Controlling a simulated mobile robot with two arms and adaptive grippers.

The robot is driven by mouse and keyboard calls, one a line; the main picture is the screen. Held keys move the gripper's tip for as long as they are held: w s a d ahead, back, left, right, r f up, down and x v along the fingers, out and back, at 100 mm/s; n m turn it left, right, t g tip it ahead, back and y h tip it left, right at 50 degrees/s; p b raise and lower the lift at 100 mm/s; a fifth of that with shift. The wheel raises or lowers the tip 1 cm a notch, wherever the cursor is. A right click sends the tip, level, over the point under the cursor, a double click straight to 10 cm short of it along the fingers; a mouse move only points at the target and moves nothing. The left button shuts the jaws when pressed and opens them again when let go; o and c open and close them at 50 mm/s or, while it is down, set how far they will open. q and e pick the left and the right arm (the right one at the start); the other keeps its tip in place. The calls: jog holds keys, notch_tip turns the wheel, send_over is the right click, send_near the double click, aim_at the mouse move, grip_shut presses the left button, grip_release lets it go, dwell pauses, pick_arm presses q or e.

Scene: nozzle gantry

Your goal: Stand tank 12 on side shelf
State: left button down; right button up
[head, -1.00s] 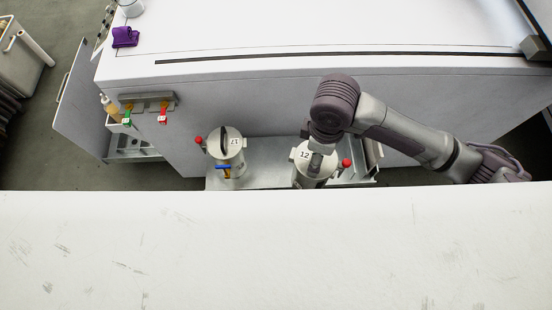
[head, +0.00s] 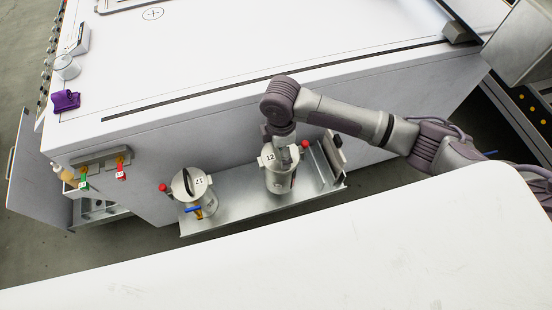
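Tank 12 (head: 279,178) is a silver cylinder with a "12" label and a red knob. It is upright over the right half of the metal side shelf (head: 238,197); I cannot tell whether its base touches the shelf. My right gripper (head: 282,140) comes down on its top from above and appears shut on its handle, with the fingertips mostly hidden. My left gripper is not in view.
The white cabinet (head: 230,130) rises behind the shelf. A bracket with green and red tags (head: 121,174) is on its left. A dark upright plate (head: 332,152) borders the shelf's right end. A purple object (head: 66,100) and clear cup (head: 67,67) sit on top.

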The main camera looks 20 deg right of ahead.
jog(key=shift+w+d+f, duration=0.2)
jog(key=shift+w+f, duration=0.05)
jog(key=shift+w, duration=0.2)
jog(key=shift+w+d+f, duration=0.15)
jog(key=shift+w+f, duration=0.05)
jog(key=shift+w, duration=0.25)
jog(key=shift+f, duration=2)
jog(key=o, duration=1.7)
jog(key=shift+s+f, duration=0.15)
jog(key=shift+f, duration=0.05)
notch_tip(320, 180, up, 12)
jog(key=shift+r, duration=0.15)
jog(key=shift+s+a, duration=0.1)
jog(key=shift+a, duration=0.05)
